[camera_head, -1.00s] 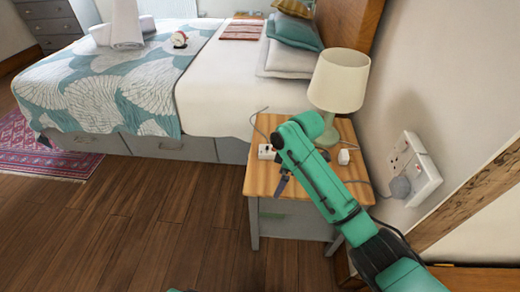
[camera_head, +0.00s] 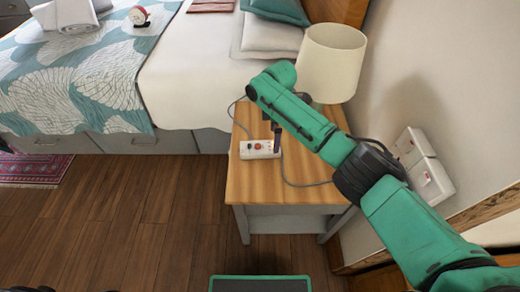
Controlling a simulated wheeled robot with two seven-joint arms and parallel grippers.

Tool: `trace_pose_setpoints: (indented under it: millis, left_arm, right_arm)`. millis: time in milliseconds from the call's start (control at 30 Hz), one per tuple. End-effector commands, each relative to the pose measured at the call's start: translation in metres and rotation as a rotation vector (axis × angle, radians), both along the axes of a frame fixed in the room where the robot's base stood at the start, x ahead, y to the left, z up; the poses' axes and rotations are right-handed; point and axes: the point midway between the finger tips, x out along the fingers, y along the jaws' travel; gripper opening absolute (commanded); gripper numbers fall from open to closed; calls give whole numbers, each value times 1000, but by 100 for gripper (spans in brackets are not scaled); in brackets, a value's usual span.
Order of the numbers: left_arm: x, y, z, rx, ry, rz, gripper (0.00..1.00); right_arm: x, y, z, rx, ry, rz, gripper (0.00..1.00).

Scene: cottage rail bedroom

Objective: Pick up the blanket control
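The blanket control (camera_head: 258,150) is a small white box with a red-orange button and a cable. It lies on the wooden bedside table (camera_head: 250,190), near its left edge. My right arm reaches in from the right over the table. Its dark gripper (camera_head: 276,138) points down at the right end of the control. I cannot tell whether it touches the control, and its fingers are too small and overlapped to tell open from shut. My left gripper is not in view.
A lamp (camera_head: 332,62) stands at the back of the table, partly behind my arm. Wall sockets (camera_head: 424,165) are to the right. The bed (camera_head: 190,85) is at the left. A cable (camera_head: 305,185) crosses the table. The table's front part is otherwise clear.

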Motion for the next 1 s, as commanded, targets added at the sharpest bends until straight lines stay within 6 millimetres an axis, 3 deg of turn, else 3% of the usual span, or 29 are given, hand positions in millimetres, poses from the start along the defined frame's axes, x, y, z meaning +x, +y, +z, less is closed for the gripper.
trace_pose_setpoints:
  millis: [233,467,500,733,1000]
  left_arm:
    - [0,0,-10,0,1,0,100]
    - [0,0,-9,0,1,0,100]
    - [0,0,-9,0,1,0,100]
    - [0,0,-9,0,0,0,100]
    - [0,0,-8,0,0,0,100]
  right_arm:
    - [0,-3,-46,-2,2,-1,100]
    - [0,-3,-51,0,0,-1,100]
    - [0,-3,-51,0,0,-1,96]
    - [0,-3,-51,0,0,-1,10]
    - [1,-3,-48,0,0,-1,10]
